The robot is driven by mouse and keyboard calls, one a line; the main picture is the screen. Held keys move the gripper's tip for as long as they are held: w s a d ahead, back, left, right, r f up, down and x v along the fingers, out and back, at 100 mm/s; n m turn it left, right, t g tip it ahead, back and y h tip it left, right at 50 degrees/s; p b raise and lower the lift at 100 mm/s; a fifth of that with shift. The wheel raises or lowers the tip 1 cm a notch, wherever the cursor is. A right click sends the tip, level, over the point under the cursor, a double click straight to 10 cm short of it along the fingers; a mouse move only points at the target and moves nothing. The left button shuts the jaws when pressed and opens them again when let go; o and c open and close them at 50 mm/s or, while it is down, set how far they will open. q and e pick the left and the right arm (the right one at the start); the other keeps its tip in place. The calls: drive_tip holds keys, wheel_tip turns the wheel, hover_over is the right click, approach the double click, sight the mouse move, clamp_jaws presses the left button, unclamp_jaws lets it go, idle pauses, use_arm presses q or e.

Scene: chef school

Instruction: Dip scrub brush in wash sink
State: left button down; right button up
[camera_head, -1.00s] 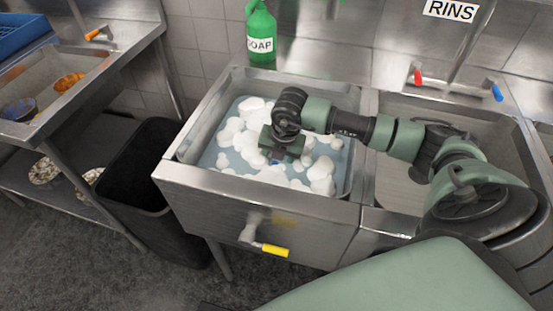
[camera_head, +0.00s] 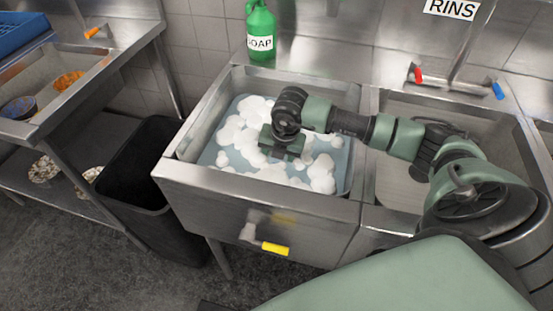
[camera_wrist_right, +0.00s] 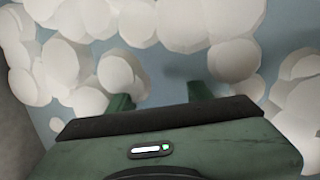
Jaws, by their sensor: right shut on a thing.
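The wash sink (camera_head: 185,160) is a steel basin of blue water with white foam. My right arm reaches into it from the right. My right gripper (camera_head: 284,156) points down into the sink, low over the foam. In the right wrist view its two fingers (camera_wrist_right: 160,98) extend down into the foam and blue water. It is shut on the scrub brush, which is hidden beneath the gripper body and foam. My left gripper is out of view.
The rinse sink (camera_head: 400,185) adjoins on the right, under my arm. A green soap bottle (camera_head: 261,30) stands on the back ledge. A black bin (camera_head: 140,165) stands left of the wash sink. A yellow-handled drain valve (camera_head: 275,249) sticks out in front.

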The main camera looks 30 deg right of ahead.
drive_tip(key=w+p+v, duration=0.3)
drive_tip(key=p+v, duration=0.5)
drive_tip(key=v, duration=0.4)
drive_tip(key=w+r+p+v, duration=0.1)
drive_tip(key=w+p+v, duration=0.1)
drive_tip(key=p+v, duration=0.6)
drive_tip(key=v, duration=0.5)
drive_tip(key=shift+w+a+r, duration=0.2)
drive_tip(key=shift+w+r, duration=0.1)
drive_tip(key=shift+r, duration=0.05)
idle(0.4)
